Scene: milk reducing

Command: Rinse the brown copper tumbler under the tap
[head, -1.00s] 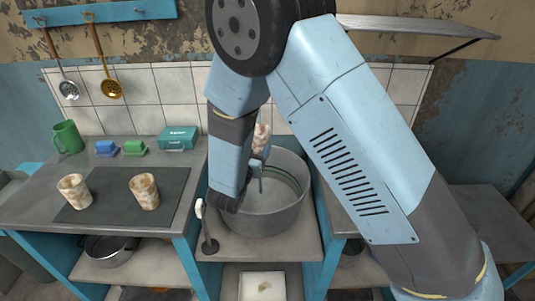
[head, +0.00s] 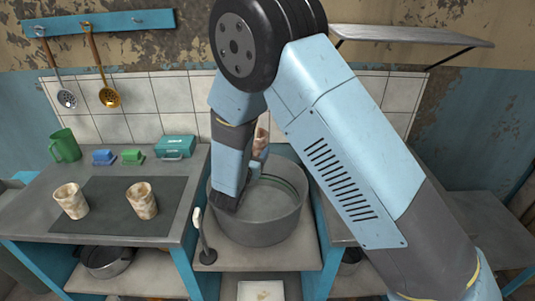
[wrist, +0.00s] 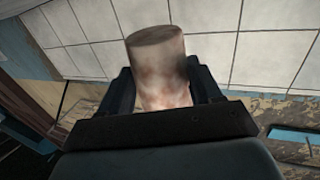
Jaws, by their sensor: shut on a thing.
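A mottled brown and whitish tumbler (wrist: 160,75) is between the two fingers of my gripper (wrist: 160,92) in the wrist view. The gripper is shut on it, with a round end of the tumbler towards the top of the picture. In the head view a small part of the tumbler (head: 262,141) shows beside my arm, over the back of a large grey round basin (head: 262,232). My arm hides most of the gripper there. I cannot make out a tap clearly.
Two similar mottled tumblers, one at left (head: 71,201) and one at right (head: 142,201), stand on a dark mat (head: 105,222). A green mug (head: 65,146), a teal box (head: 175,147) and a black-headed brush (head: 207,250) are nearby. A tiled wall (head: 140,95) stands behind.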

